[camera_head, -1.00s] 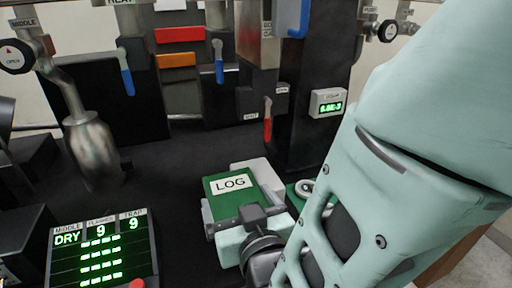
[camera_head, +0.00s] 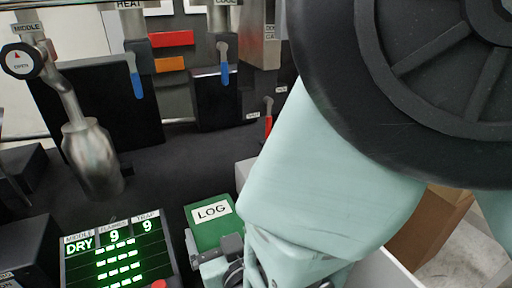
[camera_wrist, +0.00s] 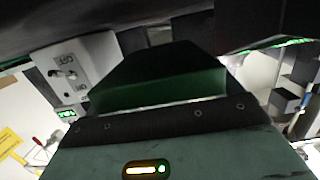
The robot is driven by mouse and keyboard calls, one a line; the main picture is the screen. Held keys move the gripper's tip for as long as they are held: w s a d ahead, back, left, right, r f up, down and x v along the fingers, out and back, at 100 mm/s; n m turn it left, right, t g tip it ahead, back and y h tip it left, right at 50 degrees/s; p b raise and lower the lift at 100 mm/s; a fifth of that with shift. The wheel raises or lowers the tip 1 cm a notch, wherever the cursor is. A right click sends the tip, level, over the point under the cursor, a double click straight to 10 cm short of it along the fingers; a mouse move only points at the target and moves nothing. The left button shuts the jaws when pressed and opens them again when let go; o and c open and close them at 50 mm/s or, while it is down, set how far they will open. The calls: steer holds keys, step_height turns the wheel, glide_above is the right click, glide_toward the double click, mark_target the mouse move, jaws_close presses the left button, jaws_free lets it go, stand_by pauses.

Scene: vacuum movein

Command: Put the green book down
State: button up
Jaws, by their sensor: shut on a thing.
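The green book (camera_head: 207,231) has a white LOG label on its cover and shows in the head view at the lower middle. My gripper (camera_head: 222,252) is at its near edge, partly hidden by my arm, and is shut on the book. In the wrist view the book (camera_wrist: 170,92) stands out beyond the gripper as a dark block with a green edge. The dark table (camera_head: 160,170) lies around the book in the head view. I cannot tell whether the book touches it.
A display panel (camera_head: 120,258) reading DRY stands left of the book. A metal flask (camera_head: 92,160) hangs behind it. Blue-handled valves (camera_head: 224,70) and a red handle (camera_head: 268,124) are at the back. Dark table surface is clear between the flask and the book.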

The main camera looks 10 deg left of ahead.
steer(key=shift+f, duration=2)
steer(key=shift+f, duration=0.15)
steer(key=o, duration=0.8)
steer(key=shift+o, duration=0.2)
steer(key=shift+r, duration=0.2)
steer(key=v, duration=1.2)
steer(key=shift+f, duration=0.1)
